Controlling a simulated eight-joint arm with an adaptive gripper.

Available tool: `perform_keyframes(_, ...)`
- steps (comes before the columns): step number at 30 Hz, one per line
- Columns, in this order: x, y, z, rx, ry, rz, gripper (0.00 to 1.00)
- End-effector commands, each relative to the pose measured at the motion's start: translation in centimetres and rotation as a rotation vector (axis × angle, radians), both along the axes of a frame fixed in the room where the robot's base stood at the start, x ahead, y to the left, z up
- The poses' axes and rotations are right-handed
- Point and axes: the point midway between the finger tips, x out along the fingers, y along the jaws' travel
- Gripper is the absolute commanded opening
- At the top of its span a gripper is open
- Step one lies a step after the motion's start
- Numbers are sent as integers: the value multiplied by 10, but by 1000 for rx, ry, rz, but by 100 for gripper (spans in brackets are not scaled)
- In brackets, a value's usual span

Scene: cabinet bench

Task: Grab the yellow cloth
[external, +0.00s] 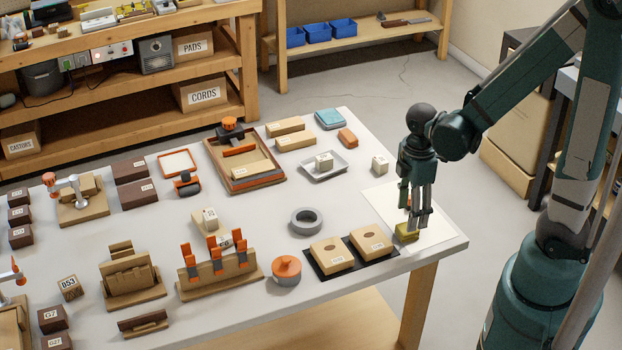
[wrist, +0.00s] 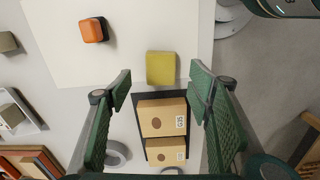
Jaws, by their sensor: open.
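The yellow cloth (external: 406,233) looks like a small folded yellow block. It lies on the front edge of a white sheet at the right end of the table. In the wrist view the yellow cloth (wrist: 160,68) sits ahead of and between my fingertips. My gripper (external: 415,222) points down just above and beside the cloth in the external view, and its fingers partly overlap it there. In the wrist view my gripper (wrist: 160,88) has its two green fingers spread wide with nothing between the pads. Whether a finger touches the cloth cannot be told.
A black mat with two wooden blocks (external: 332,254) lies left of the cloth. An orange object (wrist: 92,31) stands on the white sheet (wrist: 140,20). A grey ring (external: 306,221) and an orange-topped round container (external: 286,270) are farther left. The table's right edge is close.

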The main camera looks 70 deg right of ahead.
Motion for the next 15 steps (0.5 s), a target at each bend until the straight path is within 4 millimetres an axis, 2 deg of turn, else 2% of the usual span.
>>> perform_keyframes(8, 0, 0, -2, 0, 0, 0, 51)
perform_keyframes(15, 0, 1, -19, 0, 0, 0, 51)
